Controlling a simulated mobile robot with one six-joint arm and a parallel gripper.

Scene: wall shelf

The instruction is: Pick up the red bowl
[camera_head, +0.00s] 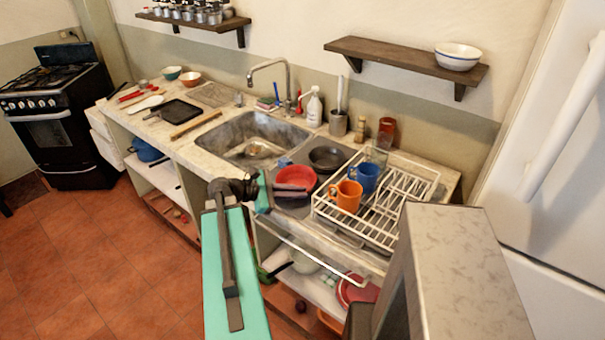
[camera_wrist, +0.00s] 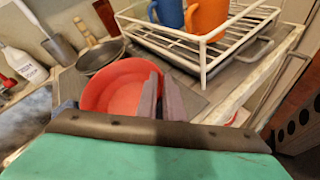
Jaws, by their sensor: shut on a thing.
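The red bowl (camera_head: 297,176) sits on the counter between the sink and the dish rack. In the wrist view the red bowl (camera_wrist: 110,92) is large, with its open inside facing me. My gripper (camera_head: 289,190) reaches the bowl's near side from the left in the head view. In the wrist view my gripper (camera_wrist: 161,98) has its two grey fingers close together at the bowl's right rim, one on each side of the wall. It is shut on the rim. I cannot tell whether the bowl is clear of the counter.
A dark pan (camera_head: 328,158) stands just behind the bowl. The white dish rack (camera_head: 400,205) is to the right, with an orange mug (camera_head: 345,196) and a blue mug (camera_head: 364,178). The sink (camera_head: 252,138) is to the left. A white bowl (camera_head: 458,57) stands on the wall shelf (camera_head: 400,59).

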